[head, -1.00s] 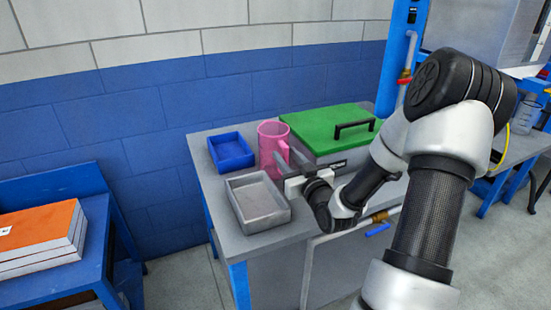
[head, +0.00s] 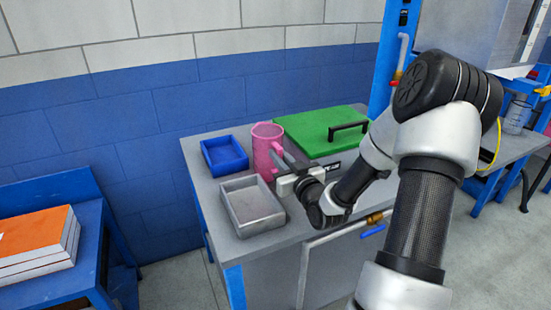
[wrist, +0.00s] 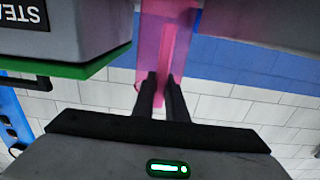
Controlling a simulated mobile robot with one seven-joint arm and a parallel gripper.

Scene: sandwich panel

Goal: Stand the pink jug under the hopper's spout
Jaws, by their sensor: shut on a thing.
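The pink jug (head: 264,140) stands upright, or nearly so, at the back of the grey counter, between a blue tray and a green-lidded box; whether its base touches the counter is hard to tell. My gripper (head: 281,160) reaches it from the front right and is shut on its handle. In the wrist view the pink jug (wrist: 152,40) shows beyond my gripper (wrist: 164,76), with the pink handle strip between the fingertips. A large grey housing (head: 455,25) at upper right may be the hopper.
The blue tray (head: 224,168) and a grey tray (head: 254,228) sit left and front of the jug. The green lid (head: 318,125) with its black handle is close on the right. A blue post (head: 379,85) rises behind. A brass valve (head: 374,218) sticks out in front.

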